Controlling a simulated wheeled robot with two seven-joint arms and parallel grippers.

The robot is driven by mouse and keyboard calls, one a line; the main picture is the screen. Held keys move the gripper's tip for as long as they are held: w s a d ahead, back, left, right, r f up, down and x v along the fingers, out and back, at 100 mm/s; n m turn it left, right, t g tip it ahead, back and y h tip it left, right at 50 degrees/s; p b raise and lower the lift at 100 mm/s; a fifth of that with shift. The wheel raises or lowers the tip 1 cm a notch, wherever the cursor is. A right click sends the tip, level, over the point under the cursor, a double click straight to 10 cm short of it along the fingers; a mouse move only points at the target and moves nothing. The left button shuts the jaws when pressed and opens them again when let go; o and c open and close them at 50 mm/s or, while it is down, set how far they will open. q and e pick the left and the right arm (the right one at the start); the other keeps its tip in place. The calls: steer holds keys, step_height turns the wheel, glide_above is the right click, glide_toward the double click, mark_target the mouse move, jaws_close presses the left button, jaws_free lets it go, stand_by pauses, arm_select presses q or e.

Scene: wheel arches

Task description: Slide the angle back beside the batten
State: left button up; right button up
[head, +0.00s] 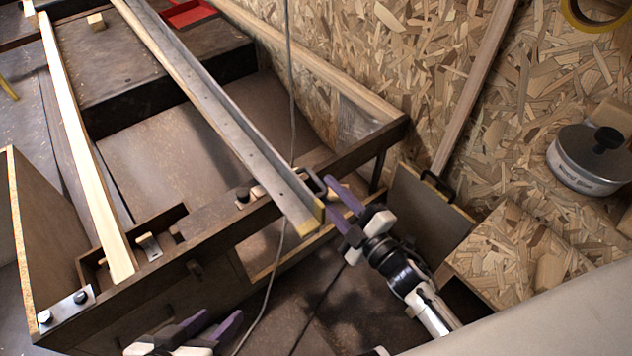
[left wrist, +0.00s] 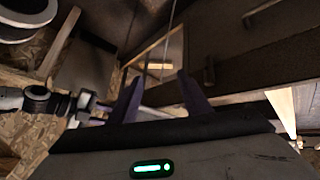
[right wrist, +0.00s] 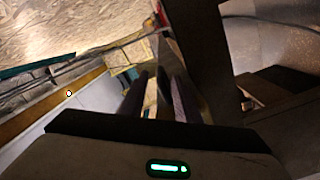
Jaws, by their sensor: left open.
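The angle (head: 232,118) is a long grey metal profile with holes. It slants from the top left to a yellowish near end over the front rail. The batten (head: 82,150) is a pale wooden strip to its left, with a wide gap between them. My right gripper (head: 331,195) is at the angle's near end, on its right, with its purple fingers spread. I cannot tell whether they touch the angle. The fingers also show apart in the right wrist view (right wrist: 161,75). My left gripper (head: 222,318) is open and empty at the bottom, below the front rail.
The dark wooden frame's front rail (head: 225,232) runs under both strips. A chipboard wall (head: 420,75) stands behind at the right. A round metal tin (head: 590,160) and a yellow tape roll (head: 598,12) are at the right.

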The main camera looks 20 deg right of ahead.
steer(key=b+x, duration=0.1)
steer(key=x, duration=0.4)
steer(key=shift+w+a, duration=0.1)
steer(key=shift+w, duration=0.15)
jaws_close()
